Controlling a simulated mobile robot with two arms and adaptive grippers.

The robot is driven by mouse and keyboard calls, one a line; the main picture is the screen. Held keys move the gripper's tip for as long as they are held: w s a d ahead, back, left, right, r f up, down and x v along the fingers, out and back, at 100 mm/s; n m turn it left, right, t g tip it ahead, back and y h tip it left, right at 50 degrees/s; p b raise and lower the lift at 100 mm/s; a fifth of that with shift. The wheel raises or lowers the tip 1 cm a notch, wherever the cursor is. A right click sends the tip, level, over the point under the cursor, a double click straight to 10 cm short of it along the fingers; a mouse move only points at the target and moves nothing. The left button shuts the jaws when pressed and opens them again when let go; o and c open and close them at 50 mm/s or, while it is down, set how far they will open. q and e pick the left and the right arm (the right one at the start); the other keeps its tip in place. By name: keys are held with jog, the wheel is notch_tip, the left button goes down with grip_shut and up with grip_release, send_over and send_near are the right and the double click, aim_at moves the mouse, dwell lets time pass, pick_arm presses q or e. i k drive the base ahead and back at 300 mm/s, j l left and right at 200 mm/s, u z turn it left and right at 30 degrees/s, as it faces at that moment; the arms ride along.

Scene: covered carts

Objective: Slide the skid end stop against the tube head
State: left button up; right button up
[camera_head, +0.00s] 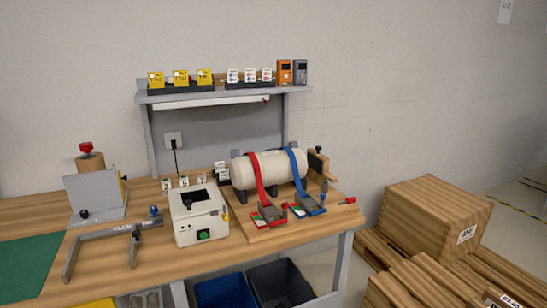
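A cream tube (240,173) lies on its side on a wooden skid (262,232) at the right of the bench. A red strap (255,180) and a blue strap (298,170) pass over it, each running down to a ratchet buckle at the front. A wooden end stop (319,164) with a black knob on top stands upright by the tube's right head. I cannot tell whether it touches the head or a small gap lies between them. The tube's lower side is partly hidden by the straps. Neither of my grippers is in view.
A white box device (200,219) stands left of the skid. A grey metal frame (104,236) and a grey plate fixture (95,197) are further left. A small red-handled item (347,201) lies near the right edge. A shelf (225,95) hangs behind; wooden crates (436,222) stand right.

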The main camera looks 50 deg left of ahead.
aim_at(318, 169)
jog(key=u, duration=1.35)
